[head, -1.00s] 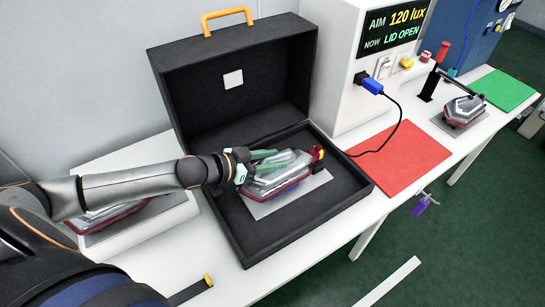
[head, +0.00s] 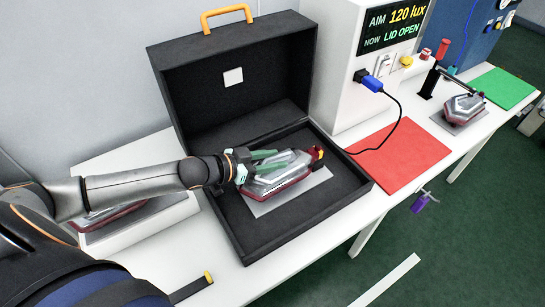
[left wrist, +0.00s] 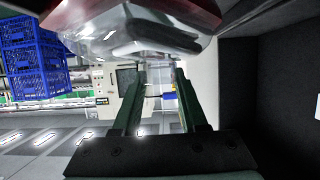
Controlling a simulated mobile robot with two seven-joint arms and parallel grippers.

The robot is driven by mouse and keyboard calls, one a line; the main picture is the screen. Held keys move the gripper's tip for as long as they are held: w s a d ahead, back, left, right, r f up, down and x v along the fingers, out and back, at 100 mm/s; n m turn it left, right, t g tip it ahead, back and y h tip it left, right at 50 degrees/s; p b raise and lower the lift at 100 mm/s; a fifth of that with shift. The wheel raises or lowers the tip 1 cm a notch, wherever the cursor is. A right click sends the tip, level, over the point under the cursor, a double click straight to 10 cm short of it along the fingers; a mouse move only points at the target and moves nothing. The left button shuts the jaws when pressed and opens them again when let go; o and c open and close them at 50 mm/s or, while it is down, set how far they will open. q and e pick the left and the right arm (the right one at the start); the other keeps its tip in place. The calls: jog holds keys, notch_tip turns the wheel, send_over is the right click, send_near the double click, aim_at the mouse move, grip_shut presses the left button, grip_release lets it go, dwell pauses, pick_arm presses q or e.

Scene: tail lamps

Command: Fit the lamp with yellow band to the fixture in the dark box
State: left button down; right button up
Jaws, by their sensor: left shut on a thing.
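The open dark box (head: 225,215) stands on the white table with its lid up. In it a lamp (head: 280,178), clear grey on top with a dark red rim, is over a light grey plate (head: 262,206). A small yellow and red part (head: 318,154) shows at its right end. My left gripper (head: 262,163) is shut on this lamp from the left. In the left wrist view the lamp (left wrist: 150,30) is at the fingertips (left wrist: 157,68). I cannot tell whether the lamp is seated on the fixture. My right gripper is not in view.
A white unit (head: 345,95) reads AIM 120 lux, NOW LID OPEN. A blue plug and cable (head: 372,82) run from it. Red (head: 400,155) and green (head: 503,90) mats lie to the right. Other lamps are at far right (head: 463,108) and left (head: 100,217).

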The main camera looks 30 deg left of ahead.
pick_arm(q)
jog(key=shift+f+b, duration=0.35)
jog(key=shift+f, duration=0.5)
jog(key=shift+c, duration=2.2)
grip_release()
jog(key=shift+o, duration=0.4)
jog(key=shift+f, duration=0.15)
jog(key=p+v, duration=0.1)
jog(key=v, duration=0.6)
jog(key=shift+s+a, duration=0.1)
jog(key=shift+s, duration=0.2)
jog(key=shift+p+v, duration=0.9)
jog(key=shift+v, duration=1.6)
jog(key=shift+w, duration=0.1)
